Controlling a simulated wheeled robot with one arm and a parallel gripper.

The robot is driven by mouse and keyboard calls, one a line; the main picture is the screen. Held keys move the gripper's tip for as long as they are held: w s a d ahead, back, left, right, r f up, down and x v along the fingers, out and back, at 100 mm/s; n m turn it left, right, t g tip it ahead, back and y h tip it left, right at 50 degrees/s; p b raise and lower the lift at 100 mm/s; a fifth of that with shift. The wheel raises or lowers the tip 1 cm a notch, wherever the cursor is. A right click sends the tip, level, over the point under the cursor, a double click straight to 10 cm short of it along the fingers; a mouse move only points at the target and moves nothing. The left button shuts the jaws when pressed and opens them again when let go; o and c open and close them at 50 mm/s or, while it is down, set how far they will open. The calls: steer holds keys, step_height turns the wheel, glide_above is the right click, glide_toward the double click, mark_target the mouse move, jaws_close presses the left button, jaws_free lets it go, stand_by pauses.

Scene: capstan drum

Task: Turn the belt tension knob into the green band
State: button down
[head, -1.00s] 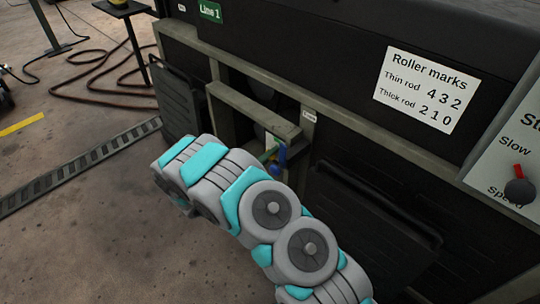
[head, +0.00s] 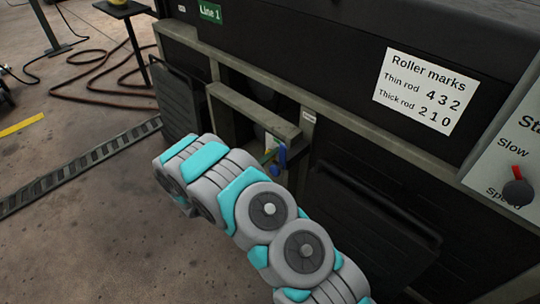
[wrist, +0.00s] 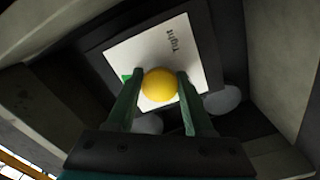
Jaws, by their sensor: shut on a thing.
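The yellow round knob (wrist: 160,85) sits between the two green fingers of my gripper (wrist: 160,74) in the wrist view. My gripper is shut on it. Behind the knob is a white dial plate (wrist: 190,55) with the word "Tight" at its upper right. A small green patch (wrist: 127,78) shows at the plate's left, beside the left finger; the rest of the band is hidden. No pointer on the knob can be made out. In the head view my arm reaches to the frame opening, and the knob cannot be made out there.
A grey metal frame (head: 250,112) surrounds the recess in the dark machine. Pale round parts (wrist: 222,99) lie beside the plate. A "Roller marks" sign (head: 426,90) and a red-tipped speed lever (head: 518,185) are to the right. Open floor (head: 70,235) lies left.

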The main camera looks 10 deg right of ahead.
steer(key=m, duration=0.5)
steer(key=shift+a, duration=0.1)
steer(key=m+b, duration=0.1)
steer(key=m, duration=0.2)
steer(key=m+b, duration=0.2)
steer(key=shift+f+m, duration=0.2)
steer(key=shift+m, duration=0.2)
steer(key=m+b, duration=0.3)
steer(key=m, duration=0.2)
steer(key=shift+m, duration=0.3)
steer(key=shift+r+m+b, duration=0.2)
steer(key=shift+m+b, duration=0.3)
steer(key=shift+m, duration=1.7)
steer(key=shift+c, duration=1.5)
jaws_free()
steer(key=v, duration=0.7)
steer(key=shift+s+a+p, duration=0.2)
steer(key=shift+a+p, duration=0.15)
